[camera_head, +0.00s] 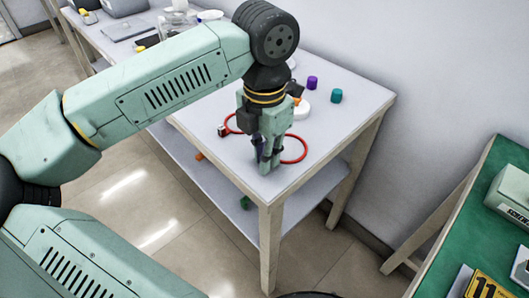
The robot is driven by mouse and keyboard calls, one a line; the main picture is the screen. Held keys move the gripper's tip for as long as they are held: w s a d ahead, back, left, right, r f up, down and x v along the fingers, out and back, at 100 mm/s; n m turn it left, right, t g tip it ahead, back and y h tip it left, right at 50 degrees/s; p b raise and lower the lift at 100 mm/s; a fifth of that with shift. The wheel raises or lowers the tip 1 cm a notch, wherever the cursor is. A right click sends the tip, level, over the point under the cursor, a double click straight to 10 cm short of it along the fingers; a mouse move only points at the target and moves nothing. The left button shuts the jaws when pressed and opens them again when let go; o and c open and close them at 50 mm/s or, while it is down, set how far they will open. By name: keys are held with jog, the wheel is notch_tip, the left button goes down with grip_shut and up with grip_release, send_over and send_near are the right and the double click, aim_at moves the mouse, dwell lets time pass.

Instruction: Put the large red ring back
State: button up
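A thin red ring or loop (305,150) lies on the white table (345,100), near its front corner. Its right arc shows to the right of my gripper and its left part shows to the left, with a small dark red-and-white piece at the left end. The middle is hidden behind my gripper. My gripper (266,168) points down over the front corner of the table, in front of the ring. Its fingertips look close together, but I cannot tell whether they are shut or touch the ring.
A purple piece (312,82) and a teal piece (336,96) stand behind my gripper, with a white round item (301,109) closer. A lower shelf (205,165) holds small orange and green pieces. A green-topped table (475,205) stands at the right, across a floor gap.

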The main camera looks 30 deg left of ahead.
jog(key=o, duration=0.4)
jog(key=shift+c, duration=0.2)
jog(key=shift+r, duration=0.1)
